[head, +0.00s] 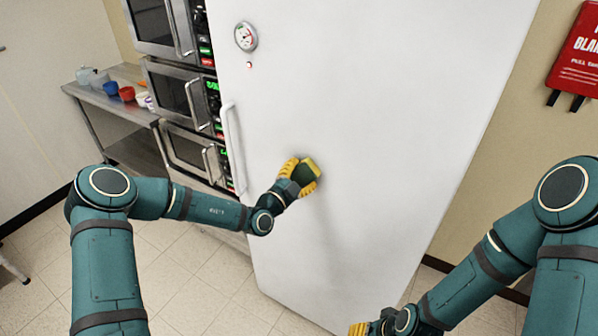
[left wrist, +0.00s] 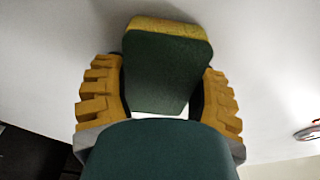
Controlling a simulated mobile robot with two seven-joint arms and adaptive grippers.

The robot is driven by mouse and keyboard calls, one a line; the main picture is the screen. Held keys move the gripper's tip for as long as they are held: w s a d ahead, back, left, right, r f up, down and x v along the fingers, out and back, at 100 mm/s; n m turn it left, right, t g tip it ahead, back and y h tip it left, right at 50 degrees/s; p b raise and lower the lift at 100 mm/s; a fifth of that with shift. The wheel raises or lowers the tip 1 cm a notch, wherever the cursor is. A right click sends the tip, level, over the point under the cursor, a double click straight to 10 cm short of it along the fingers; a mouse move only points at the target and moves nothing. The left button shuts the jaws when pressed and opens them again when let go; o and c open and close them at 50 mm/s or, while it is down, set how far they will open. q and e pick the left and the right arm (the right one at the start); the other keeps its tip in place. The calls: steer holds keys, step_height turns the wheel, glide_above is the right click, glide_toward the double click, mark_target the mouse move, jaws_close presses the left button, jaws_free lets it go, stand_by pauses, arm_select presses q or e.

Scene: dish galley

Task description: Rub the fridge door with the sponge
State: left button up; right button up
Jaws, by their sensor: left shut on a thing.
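The sponge (head: 311,164) has a yellow side and a dark green side. My left gripper (head: 303,175) is shut on it, with a yellow finger on each side. In the left wrist view the sponge (left wrist: 165,70) sits between the two fingers of the gripper (left wrist: 163,88). The white fridge door (head: 370,90) stands tall in the middle of the head view, and the sponge is at its surface; I cannot tell whether they touch. My right gripper (head: 362,328) is low at the bottom edge, mostly cut off, and its jaws cannot be made out.
The door's handle (head: 233,148) is left of the sponge, and a round gauge (head: 246,36) is above. Stacked microwaves (head: 178,100) stand left of the fridge. A steel shelf (head: 120,98) holds several cups and bowls. A red fire blanket box (head: 580,55) hangs at the right.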

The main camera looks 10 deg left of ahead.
arm_select(q)
steer(key=shift+r+v, duration=0.15)
steer(key=shift+v, duration=1.35)
steer(key=shift+r+v, duration=0.1)
steer(key=shift+v, duration=1.4)
steer(key=shift+s+d, duration=0.1)
steer(key=shift+s, duration=0.1)
steer(key=v, duration=0.2)
steer(key=shift+s, duration=0.4)
